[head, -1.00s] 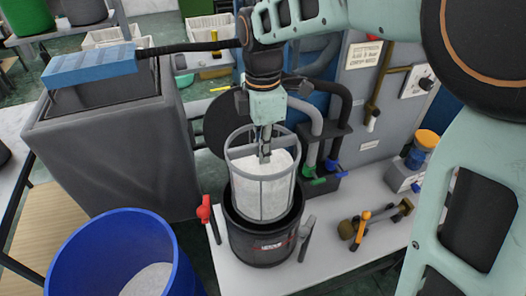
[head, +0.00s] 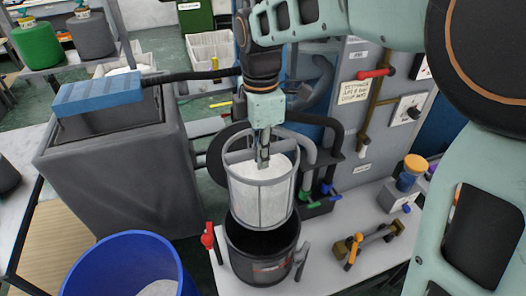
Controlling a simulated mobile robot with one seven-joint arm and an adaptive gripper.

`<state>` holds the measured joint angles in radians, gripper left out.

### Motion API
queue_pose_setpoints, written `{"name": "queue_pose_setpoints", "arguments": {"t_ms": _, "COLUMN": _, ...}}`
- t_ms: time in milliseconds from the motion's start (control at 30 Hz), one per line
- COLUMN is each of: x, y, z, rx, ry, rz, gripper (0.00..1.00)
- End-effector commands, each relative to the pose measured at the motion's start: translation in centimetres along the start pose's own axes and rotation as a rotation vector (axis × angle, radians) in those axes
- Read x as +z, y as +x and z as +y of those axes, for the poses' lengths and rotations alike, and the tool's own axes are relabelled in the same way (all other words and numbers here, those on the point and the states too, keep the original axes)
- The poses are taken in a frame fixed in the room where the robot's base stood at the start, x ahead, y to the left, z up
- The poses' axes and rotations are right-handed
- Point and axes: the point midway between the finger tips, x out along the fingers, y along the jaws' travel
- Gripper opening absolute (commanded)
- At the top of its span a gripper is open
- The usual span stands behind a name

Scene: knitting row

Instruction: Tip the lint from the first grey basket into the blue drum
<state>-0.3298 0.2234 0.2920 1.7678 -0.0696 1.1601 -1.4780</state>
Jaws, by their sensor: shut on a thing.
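The grey basket (head: 260,205), a mesh frame with white lint (head: 275,168) inside, hangs upright from my gripper (head: 263,160). My gripper is shut on the basket's upper part; the exact grip point is partly hidden. The basket is above a black pot (head: 262,262) on the white bench, with its bottom at about the pot's mouth. The blue drum (head: 125,262) stands at the lower left, open at the top, with some white lint (head: 160,288) inside. It is cut off by the lower edge of the view.
A red-handled clamp (head: 208,236) sits beside the pot. Brass fittings (head: 368,243) lie on the bench at right. Pipes and hoses stand behind the basket.

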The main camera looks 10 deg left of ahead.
Motion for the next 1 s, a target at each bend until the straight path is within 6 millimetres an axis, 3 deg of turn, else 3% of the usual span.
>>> {"name": "queue_pose_setpoints", "arguments": {"t_ms": 33, "x": 0.0, "y": -1.0, "z": 0.0, "rx": 0.001, "ry": 0.0, "rz": 0.0, "gripper": 0.0}}
{"name": "queue_pose_setpoints", "arguments": {"t_ms": 1000, "x": 0.0, "y": -9.7, "z": 0.0, "rx": 0.001, "ry": 0.0, "rz": 0.0, "gripper": 0.0}}
